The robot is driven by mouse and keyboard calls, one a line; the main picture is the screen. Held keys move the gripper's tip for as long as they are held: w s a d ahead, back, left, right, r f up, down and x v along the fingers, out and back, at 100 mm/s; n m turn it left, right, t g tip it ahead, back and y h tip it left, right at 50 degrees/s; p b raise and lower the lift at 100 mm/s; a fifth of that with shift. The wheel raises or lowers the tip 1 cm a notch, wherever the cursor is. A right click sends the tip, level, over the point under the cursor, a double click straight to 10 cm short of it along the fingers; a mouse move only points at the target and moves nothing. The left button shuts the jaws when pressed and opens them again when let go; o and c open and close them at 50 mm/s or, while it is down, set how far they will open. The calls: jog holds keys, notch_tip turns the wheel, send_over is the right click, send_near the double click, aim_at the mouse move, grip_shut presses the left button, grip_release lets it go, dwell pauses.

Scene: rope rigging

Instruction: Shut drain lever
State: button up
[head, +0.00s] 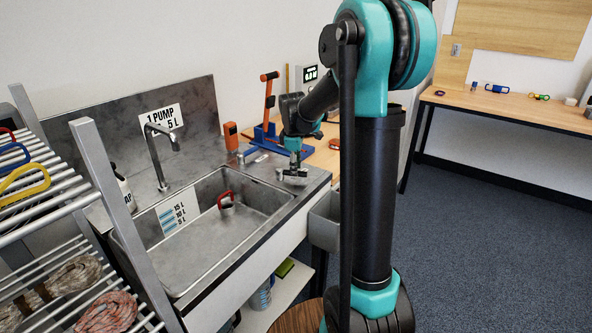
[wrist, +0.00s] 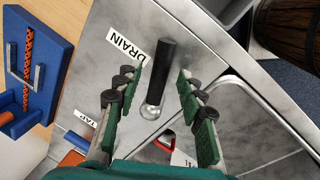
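The drain lever (wrist: 166,62) is a black handle with a shiny metal ball at its base. In the wrist view it stands on the grey sink top beside a white "DRAIN" label (wrist: 126,47). My gripper (wrist: 160,76) is open, with one green-padded finger on each side of the lever. Gaps show between both fingers and the handle. In the head view my gripper (head: 292,166) is low over the right end of the sink top; the lever cannot be made out clearly there.
The sink basin (head: 173,258) lies left of my gripper, with a red-handled object (head: 226,200) in it. A tap (head: 158,155) stands behind. An orange and blue device (head: 268,105) stands behind my gripper. A grey bin (head: 323,222) hangs at the right end.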

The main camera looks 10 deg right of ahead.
jog(key=shift+w+f, duration=0.1)
jog(key=shift+f, duration=0.35)
grip_shut()
